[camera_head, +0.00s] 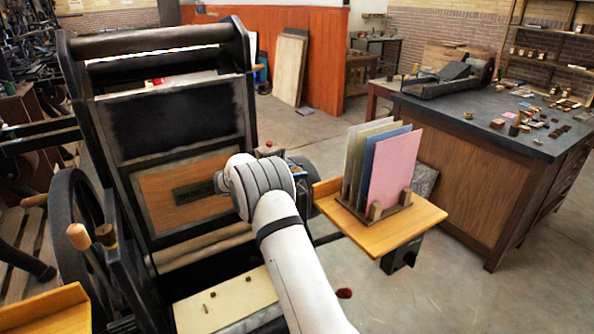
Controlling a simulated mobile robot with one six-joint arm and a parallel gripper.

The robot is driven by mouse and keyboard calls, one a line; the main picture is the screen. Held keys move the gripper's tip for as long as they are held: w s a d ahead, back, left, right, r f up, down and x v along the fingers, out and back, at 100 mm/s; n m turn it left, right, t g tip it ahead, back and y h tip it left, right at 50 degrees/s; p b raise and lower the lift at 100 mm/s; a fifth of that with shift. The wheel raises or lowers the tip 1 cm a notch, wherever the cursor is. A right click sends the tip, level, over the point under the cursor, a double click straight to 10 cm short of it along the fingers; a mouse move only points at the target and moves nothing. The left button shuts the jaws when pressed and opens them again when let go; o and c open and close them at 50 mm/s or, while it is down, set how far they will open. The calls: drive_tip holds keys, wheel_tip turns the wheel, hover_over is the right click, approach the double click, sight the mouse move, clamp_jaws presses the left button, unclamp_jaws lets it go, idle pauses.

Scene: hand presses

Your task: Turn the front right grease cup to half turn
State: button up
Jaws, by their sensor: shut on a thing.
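My white arm (285,235) reaches from the bottom of the picture up to the right side of the hand press (170,120). Its rounded wrist joint (258,187) hides what lies behind it. I cannot see my gripper's fingers, which are hidden behind my own arm. I cannot make out the front right grease cup either, so its turn cannot be read. Dark and bluish parts show just right of the wrist, too small to name.
A wooden side shelf (420,215) right of my arm holds a rack of coloured sheets (390,170). A handwheel (72,220) stands at the press's left. A dark-topped cabinet (480,175) with small blocks stands at the right.

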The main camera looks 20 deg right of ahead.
drive_tip(key=shift+m+g+y, duration=0.5)
drive_tip(key=shift+m+g, duration=1.2)
drive_tip(key=shift+g, duration=0.9)
drive_tip(key=shift+r+g, duration=0.15)
drive_tip(key=shift+g, duration=0.15)
drive_tip(key=o, duration=1)
drive_tip(key=shift+c, duration=0.2)
wheel_tip(320, 180, up, 9)
drive_tip(key=shift+f+p, duration=0.1)
drive_tip(key=shift+p, duration=0.6)
drive_tip(key=shift+r+p, duration=0.55)
